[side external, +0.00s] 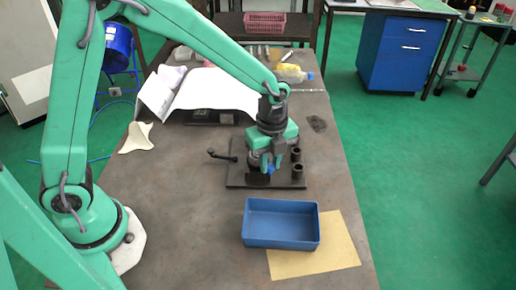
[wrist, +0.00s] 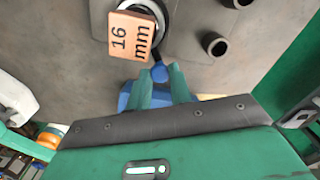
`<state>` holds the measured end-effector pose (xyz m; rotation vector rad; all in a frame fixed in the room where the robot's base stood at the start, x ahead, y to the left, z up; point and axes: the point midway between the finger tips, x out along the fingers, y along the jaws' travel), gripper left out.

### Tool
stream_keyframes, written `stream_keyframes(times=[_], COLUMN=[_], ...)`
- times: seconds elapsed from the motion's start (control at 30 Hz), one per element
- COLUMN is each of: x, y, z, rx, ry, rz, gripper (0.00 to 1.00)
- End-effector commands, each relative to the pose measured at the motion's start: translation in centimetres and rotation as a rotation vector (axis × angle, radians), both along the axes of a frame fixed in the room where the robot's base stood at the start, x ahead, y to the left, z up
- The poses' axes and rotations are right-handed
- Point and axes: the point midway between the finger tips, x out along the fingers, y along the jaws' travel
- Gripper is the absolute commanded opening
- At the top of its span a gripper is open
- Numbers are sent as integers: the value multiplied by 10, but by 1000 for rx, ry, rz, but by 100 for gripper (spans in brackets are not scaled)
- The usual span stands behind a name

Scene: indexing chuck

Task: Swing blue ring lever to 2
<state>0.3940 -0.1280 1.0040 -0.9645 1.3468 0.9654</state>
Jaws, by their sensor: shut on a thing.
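My gripper (wrist: 161,76) is shut on the blue ring lever (wrist: 160,72), whose blue tip shows between the green fingertips in the wrist view. In the side view my gripper (side external: 268,165) is low over the chuck's dark base plate (side external: 240,181), and the blue lever (side external: 271,169) shows at its fingertips. In the wrist view an orange block marked "16 mm" (wrist: 131,37) sits at the chuck's pale round rim (wrist: 155,9), just beyond the lever. My wrist and gripper hide most of the chuck in the side view. No position numbers can be read.
A black-knobbed handle (side external: 212,152) sticks out left of the base plate. Dark round posts (side external: 298,169) stand on its right; one shows in the wrist view (wrist: 215,43). A blue tray (side external: 281,243) stands in front, partly on tan paper (side external: 335,258). Papers and bottles lie behind.

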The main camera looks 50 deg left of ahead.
Motion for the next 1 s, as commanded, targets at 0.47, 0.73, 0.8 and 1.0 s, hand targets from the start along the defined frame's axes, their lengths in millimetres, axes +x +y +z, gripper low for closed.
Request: stream_keyframes(times=[0.47,0.73,0.8,1.0], x=[21,35,38,47], y=[0,4,6,12], z=[1,1,1,1], rx=[-1,-2,-1,-1], ry=[-3,-3,-3,-3], rz=[349,607,674,863], gripper=[0,0,0,0])
